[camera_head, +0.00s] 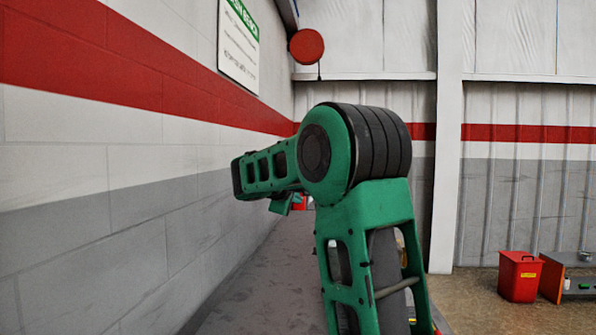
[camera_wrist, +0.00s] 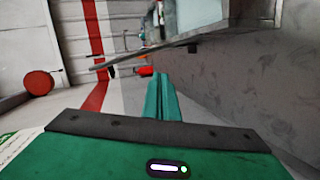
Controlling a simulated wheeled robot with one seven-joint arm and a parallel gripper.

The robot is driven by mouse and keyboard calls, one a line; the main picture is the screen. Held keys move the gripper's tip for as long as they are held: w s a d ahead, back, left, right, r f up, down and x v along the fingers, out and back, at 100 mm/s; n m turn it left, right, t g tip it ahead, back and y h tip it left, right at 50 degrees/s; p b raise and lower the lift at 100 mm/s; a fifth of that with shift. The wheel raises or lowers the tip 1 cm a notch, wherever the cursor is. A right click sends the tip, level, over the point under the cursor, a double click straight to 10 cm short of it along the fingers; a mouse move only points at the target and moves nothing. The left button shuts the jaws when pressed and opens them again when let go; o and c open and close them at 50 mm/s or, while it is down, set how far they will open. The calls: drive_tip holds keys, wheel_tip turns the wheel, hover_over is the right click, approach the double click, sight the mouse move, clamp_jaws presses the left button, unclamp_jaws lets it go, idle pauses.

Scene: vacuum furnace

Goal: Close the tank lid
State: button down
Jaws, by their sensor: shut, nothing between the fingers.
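I cannot pick out the tank or its lid for certain in either view. In the wrist view, a grey metal box-like structure (camera_wrist: 205,15) with a thin flat edge running left from it stands at the top right; I cannot tell whether it is part of the tank. My gripper (camera_wrist: 160,76) shows in the wrist view as two green fingers pressed together, with nothing between them. The fingertips appear below the structure's thin edge; any contact is unclear. In the head view, my green arm fills the middle and hides what lies behind it.
A brick wall (camera_head: 70,210) with a red stripe runs close along the left. A red disc (camera_head: 306,46) and a green-and-white sign (camera_head: 239,40) are up high. A red bin (camera_head: 519,276) stands at the right. Grey floor lies between the wall and my arm.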

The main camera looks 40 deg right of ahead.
drive_tip(key=w+r+n+t+h, duration=0.1)
drive_tip(key=w+r+n+h, duration=0.25)
drive_tip(key=w+r, duration=0.5)
drive_tip(key=w+d+r, duration=0.1)
drive_tip(key=d, duration=1.1)
drive_tip(key=shift+w+h, duration=0.25)
drive_tip(key=shift+h, duration=0.1)
drive_tip(key=shift+r, duration=0.1)
